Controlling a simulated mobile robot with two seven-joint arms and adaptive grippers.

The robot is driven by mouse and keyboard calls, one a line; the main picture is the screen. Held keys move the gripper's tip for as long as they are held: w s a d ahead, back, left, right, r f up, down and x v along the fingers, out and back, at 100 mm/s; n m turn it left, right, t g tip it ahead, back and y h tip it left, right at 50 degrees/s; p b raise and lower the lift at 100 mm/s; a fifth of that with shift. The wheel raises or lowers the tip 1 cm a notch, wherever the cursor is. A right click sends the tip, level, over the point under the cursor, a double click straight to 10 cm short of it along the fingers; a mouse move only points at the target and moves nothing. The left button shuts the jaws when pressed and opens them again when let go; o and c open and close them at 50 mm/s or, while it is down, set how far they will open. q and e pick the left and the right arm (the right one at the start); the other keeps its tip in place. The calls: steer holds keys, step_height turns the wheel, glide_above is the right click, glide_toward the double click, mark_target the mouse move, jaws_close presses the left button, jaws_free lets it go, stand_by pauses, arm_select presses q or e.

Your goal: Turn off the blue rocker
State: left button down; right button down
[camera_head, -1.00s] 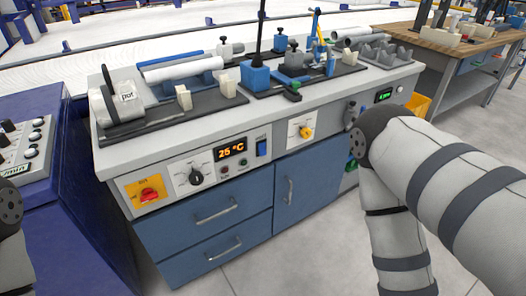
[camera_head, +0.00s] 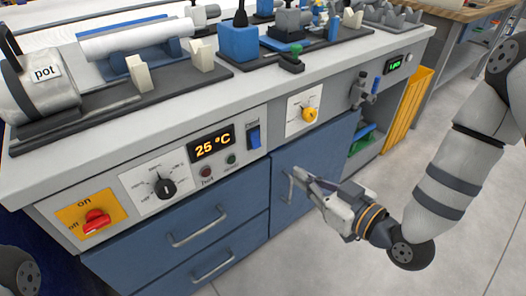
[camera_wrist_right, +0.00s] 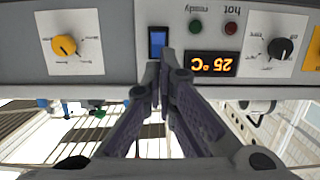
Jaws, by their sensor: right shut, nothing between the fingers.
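The blue rocker (camera_head: 254,136) is a small upright rectangle on the grey front panel, just right of the orange 25 °C display (camera_head: 212,147). In the upside-down right wrist view, the rocker (camera_wrist_right: 158,42) is just beyond my fingertips. My right gripper (camera_head: 297,175) is shut and empty, in front of the blue cabinet door, lower right of the rocker in the head view. In the right wrist view my right gripper's fingertips (camera_wrist_right: 166,57) overlap the rocker's lower edge; I cannot tell the gap, if any. My left gripper is out of view.
Nearby on the panel are a yellow knob (camera_head: 310,115), a black knob (camera_head: 165,188) and a red switch (camera_head: 96,221) on an orange plate. Drawer handles (camera_head: 200,229) stick out below. Floor at right is clear.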

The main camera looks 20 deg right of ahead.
mark_target(255, 139)
steer(key=b+x, duration=0.2)
steer(key=x, duration=1.2)
